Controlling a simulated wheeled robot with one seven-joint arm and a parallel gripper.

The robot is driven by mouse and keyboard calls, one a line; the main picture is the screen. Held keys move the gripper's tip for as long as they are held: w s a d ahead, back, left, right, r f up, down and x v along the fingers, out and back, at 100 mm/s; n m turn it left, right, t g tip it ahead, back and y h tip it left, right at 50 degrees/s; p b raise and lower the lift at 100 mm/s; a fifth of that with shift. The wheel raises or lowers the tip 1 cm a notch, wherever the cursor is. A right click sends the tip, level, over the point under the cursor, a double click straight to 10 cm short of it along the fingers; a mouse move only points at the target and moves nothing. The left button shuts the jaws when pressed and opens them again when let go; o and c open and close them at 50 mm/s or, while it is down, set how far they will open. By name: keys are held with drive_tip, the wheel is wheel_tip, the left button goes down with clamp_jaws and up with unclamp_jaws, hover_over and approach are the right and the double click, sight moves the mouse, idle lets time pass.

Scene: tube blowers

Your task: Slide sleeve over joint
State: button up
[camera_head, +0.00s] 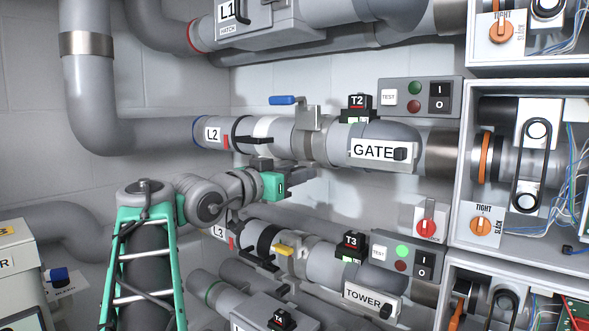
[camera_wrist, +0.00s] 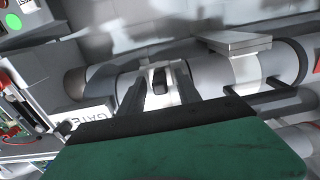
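On the L2 pipe in the head view, a black sleeve (camera_head: 240,131) with a dark side handle (camera_head: 247,140) sits around the pipe, left of a white band (camera_head: 266,128) that I take for the joint. In the wrist view the white band (camera_wrist: 247,70) shows right of centre, with a dark handle bar (camera_wrist: 272,98) beside it. My gripper (camera_head: 277,164) is just in front of and below this pipe. In the wrist view its two dark fingers (camera_wrist: 160,92) are apart, with a pale bracket visible between them. I see nothing held. Contact with the pipe cannot be told.
A blue lever (camera_head: 283,100) and grey valve bracket (camera_head: 308,115) stand on the L2 pipe. The GATE blower (camera_head: 388,130) is to the right. Open equipment boxes (camera_head: 456,170) border the right side.

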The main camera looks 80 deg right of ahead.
clamp_jaws()
idle(0.3)
idle(1.1)
